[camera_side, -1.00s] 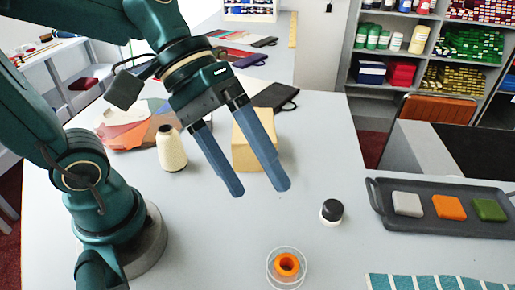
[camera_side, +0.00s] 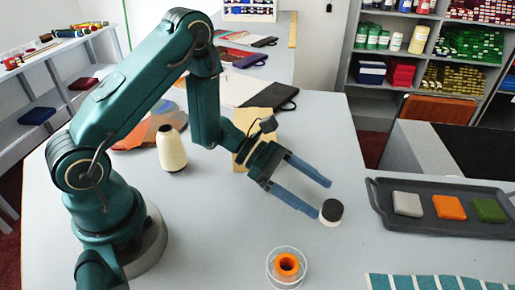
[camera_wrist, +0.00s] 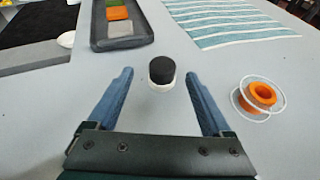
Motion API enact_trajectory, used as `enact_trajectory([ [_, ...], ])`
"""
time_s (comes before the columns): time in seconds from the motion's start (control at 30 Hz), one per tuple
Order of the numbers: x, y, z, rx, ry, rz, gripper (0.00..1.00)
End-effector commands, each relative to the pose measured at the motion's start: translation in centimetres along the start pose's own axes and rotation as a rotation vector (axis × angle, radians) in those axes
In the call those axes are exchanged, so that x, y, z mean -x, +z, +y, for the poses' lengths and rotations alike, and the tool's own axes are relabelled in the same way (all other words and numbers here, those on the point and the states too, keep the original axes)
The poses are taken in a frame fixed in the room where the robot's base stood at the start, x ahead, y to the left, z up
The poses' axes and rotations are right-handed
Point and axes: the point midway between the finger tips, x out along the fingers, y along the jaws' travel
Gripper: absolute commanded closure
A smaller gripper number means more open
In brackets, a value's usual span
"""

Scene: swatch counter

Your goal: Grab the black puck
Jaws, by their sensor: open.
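The black puck (camera_side: 332,209) sits on top of a white round base on the grey counter. It also shows in the wrist view (camera_wrist: 162,69), ahead of the fingertips and roughly midway between them. My gripper (camera_side: 322,199) is open and low over the counter, its two blue fingers pointing at the puck. In the side view the nearer fingertip overlaps the left edge of the puck and base; I cannot tell if it touches. In the wrist view my gripper (camera_wrist: 163,86) has nothing between its fingers.
An orange spool with clear rims (camera_side: 287,265) stands in front of the puck. A dark tray (camera_side: 440,223) with grey, orange and green blocks lies to the right. A teal striped cloth (camera_side: 437,282) lies at the front right.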

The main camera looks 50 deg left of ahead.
Motion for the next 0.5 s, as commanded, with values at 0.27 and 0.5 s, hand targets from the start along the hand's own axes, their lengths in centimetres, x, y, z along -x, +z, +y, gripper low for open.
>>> enact_trajectory([
  [0.27, -1.7, -0.8, -0.5, 0.021, -0.013, 0.009, 0.16],
  [0.5, -4.3, -0.8, -0.5, 0.021, -0.012, 0.009, 0.16],
])
